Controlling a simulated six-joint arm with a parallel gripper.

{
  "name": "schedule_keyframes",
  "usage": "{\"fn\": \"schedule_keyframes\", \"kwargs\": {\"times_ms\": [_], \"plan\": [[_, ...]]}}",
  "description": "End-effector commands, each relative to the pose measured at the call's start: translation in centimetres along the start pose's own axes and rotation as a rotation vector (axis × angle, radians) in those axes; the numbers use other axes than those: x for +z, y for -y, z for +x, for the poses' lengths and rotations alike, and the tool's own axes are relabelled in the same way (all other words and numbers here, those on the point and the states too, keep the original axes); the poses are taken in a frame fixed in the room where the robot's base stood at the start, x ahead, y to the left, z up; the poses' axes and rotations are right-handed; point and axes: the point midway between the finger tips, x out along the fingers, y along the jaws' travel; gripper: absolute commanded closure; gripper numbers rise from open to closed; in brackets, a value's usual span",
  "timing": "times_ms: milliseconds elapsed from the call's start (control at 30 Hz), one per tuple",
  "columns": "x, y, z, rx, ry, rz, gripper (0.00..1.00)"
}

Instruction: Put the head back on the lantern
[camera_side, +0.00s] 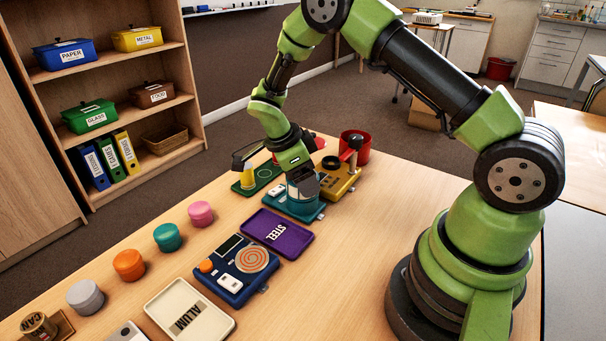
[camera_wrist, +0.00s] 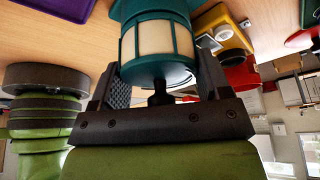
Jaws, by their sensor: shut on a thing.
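The lantern head (camera_wrist: 158,45) is teal with cream panels and a dark knob, and it fills the upper middle of the wrist view. My gripper (camera_wrist: 160,85) is shut on it, with one finger on each side. In the side view my gripper (camera_side: 303,178) points down, and the held head (camera_side: 297,194) shows partly below it. It is over the teal lantern base (camera_side: 300,211), which lies on the table. Whether the head touches the base or sits squarely on it is hidden by my gripper and too small to tell.
A purple STEEL tray (camera_side: 268,222), a blue device (camera_side: 223,263) and a cream ALUM tray (camera_side: 168,298) lie in front. A yellow device (camera_side: 347,184), a red bin (camera_side: 357,146) and a green board (camera_side: 262,175) stand close around the lantern. Several coloured round pieces line the left edge.

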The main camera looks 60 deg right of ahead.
Motion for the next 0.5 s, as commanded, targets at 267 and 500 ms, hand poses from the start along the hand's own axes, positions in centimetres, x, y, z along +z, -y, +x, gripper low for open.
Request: {"fn": "schedule_keyframes", "kwargs": {"times_ms": [267, 500], "plan": [[0.01, 0.01, 0.02, 0.0, 0.0, 0.0, 0.53], [0.01, 0.01, 0.02, 0.0, 0.0, 0.0, 0.0]]}}
